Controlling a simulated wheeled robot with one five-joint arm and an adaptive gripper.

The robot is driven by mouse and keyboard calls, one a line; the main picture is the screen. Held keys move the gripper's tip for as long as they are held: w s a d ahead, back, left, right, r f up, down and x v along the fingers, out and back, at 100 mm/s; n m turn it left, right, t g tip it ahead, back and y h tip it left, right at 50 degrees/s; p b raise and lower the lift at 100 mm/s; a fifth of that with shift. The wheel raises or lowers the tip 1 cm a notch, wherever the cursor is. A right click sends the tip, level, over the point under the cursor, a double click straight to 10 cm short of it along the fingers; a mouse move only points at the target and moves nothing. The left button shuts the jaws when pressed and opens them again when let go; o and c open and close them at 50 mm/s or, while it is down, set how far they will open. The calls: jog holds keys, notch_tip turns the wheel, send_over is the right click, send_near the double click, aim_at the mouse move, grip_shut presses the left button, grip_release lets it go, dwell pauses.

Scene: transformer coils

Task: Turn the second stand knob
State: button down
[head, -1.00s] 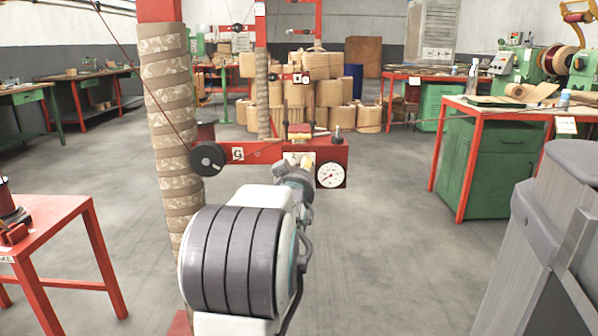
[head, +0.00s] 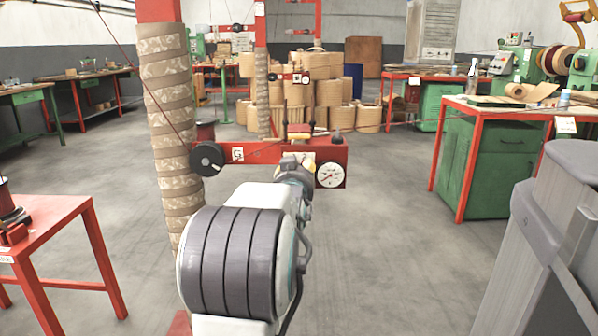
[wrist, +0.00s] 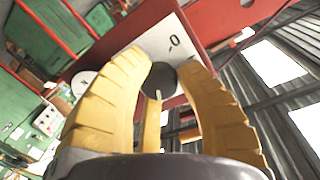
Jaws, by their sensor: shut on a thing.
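The black stand knob (wrist: 160,80) with a pale pointer mark sits on a white plate marked "0", on a red stand, in the wrist view. My gripper (wrist: 164,72) has its yellow ribbed fingers closed around this knob. In the head view, the red stand beam (head: 265,153) carries a round white dial (head: 331,175) at its right end and a black wheel (head: 208,158) at its left. My arm reaches to the front of this beam, and it hides the knob there.
A paper-wrapped column (head: 165,120) stands left of the beam. A red table (head: 60,225) is at the left and a green cabinet bench (head: 490,160) at the right. Tan coils (head: 325,95) are stacked behind. The floor between is clear.

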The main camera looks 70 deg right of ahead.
jog(key=shift+r, duration=0.3)
jog(key=c, duration=1.3)
grip_release()
jog(key=o, duration=0.4)
jog(key=shift+f, duration=0.2)
jog(key=v, duration=1.2)
